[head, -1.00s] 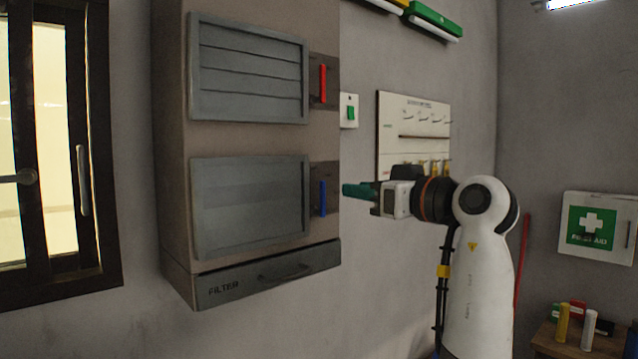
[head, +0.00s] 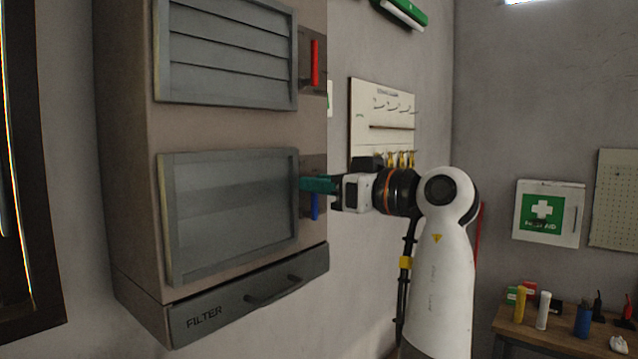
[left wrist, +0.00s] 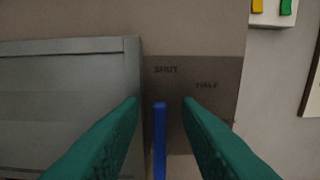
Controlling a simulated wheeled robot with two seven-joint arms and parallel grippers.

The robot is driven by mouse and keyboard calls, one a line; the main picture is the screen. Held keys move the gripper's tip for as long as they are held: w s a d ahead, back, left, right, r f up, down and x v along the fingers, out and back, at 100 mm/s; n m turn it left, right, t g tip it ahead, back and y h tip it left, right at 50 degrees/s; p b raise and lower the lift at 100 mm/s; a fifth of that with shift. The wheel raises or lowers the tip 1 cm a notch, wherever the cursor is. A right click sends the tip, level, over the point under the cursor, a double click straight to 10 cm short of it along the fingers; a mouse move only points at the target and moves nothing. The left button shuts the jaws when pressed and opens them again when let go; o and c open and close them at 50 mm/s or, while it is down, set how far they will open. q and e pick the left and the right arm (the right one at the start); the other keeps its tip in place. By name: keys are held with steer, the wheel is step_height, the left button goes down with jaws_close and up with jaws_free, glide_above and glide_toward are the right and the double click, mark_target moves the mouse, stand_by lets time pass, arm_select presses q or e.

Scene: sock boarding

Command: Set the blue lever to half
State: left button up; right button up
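The blue lever (head: 315,207) is on the plate at the right of the lower grey vent (head: 228,215), whose slats lie flat. In the left wrist view the lever (left wrist: 159,143) stands upright below the word SHUT; the word HALF (left wrist: 207,85) is up and to its right. My left gripper (head: 304,184) has green fingers and is at the lever's upper part. In the left wrist view the gripper (left wrist: 161,103) is open, with one finger on each side of the lever and gaps visible. My right gripper is out of view.
A red lever (head: 315,62) stands upright beside the upper vent (head: 226,52), above my gripper. A filter drawer (head: 245,308) with a handle is below. A key board (head: 382,122), a first aid box (head: 548,214) and a small table (head: 560,338) are to the right.

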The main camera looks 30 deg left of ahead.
arm_select(q)
steer(key=shift+c, duration=0.9)
jaws_close()
steer(key=shift+w+d+f+m+p, duration=0.15)
steer(key=shift+w+m, duration=0.35)
steer(key=shift+m, duration=0.65)
steer(key=shift+w+a+f+m+p, duration=0.15)
steer(key=shift+w+m, duration=0.35)
steer(key=shift+m, duration=0.7)
steer(key=shift+w+d+f+m+p, duration=0.15)
steer(key=shift+w+m, duration=0.35)
steer(key=shift+m, duration=0.65)
